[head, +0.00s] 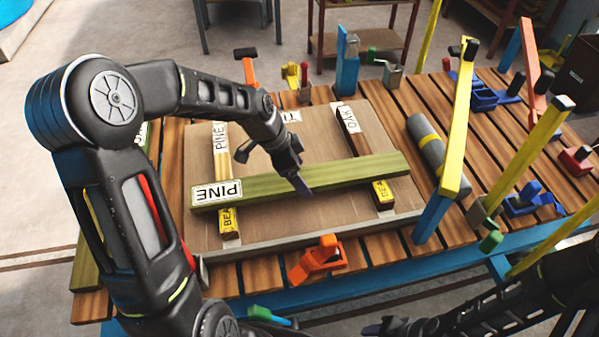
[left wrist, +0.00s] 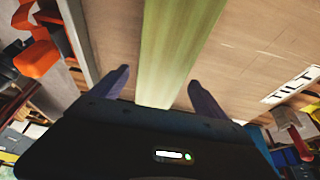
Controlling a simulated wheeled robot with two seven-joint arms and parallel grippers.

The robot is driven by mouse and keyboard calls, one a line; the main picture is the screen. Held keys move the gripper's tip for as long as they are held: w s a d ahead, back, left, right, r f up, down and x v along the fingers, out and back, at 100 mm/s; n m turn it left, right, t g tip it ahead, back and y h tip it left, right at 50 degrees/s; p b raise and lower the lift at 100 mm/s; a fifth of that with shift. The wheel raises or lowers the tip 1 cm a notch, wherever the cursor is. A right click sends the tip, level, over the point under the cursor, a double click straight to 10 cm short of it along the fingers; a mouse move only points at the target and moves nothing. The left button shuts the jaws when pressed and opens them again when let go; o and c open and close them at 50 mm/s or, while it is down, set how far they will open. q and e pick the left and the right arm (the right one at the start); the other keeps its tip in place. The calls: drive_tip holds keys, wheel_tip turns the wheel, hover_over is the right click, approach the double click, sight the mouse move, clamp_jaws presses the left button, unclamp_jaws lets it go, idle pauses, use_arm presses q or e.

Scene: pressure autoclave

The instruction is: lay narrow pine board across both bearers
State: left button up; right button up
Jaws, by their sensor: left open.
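A green-tinted board labelled PINE (head: 340,177) lies crosswise over the left bearer (head: 230,229) and the right bearer (head: 383,193), both with yellow labels. Its left end reaches past the left bearer, its right end past the right one. White labels reading PINE and OAK show at the strips' far ends. My left gripper (head: 296,172) is over the board's middle, open. In the left wrist view its fingers (left wrist: 158,80) stand either side of the board (left wrist: 175,50); contact cannot be told. My right gripper (head: 395,327) is low at the bottom edge, its jaws unclear.
The bearers rest on a brown plate (head: 300,225) marked TILT, on a slatted table (head: 395,252). An orange clamp (head: 318,260) sits at the front. Another green board (head: 84,268) lies partly hidden at left.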

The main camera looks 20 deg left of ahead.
use_arm(q)
drive_tip(key=v, duration=1.2)
idle(0.3)
